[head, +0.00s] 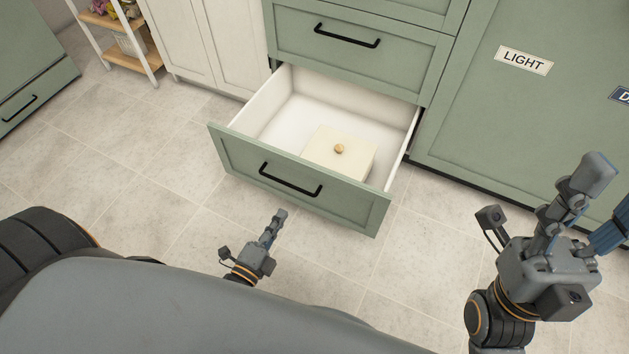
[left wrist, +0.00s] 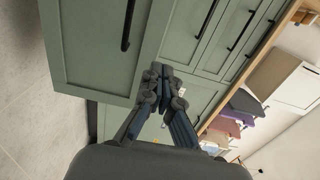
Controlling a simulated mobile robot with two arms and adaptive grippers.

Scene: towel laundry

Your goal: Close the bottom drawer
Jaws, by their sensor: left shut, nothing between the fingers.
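The bottom drawer (head: 300,178) is pulled out of the green cabinet. Its green front has a black bar handle (head: 290,181), and its white inside shows. A cream lidded box (head: 360,155) with a round wooden knob lies in it. My left gripper (head: 279,216) is shut and empty, low in front of the drawer front and below the handle. In the left wrist view the shut fingers (left wrist: 160,76) point toward green fronts, with a handled front (left wrist: 95,45) at left; I cannot tell contact. My right gripper (head: 604,196) is open, right of the drawer, its blue finger partly cut off.
A closed drawer (head: 350,55) sits above the open one. A green panel labelled LIGHT (head: 523,60) stands at right. White cabinet doors (head: 205,40) and a small shelf rack (head: 125,40) stand at back left. The tiled floor (head: 150,175) left of the drawer is clear.

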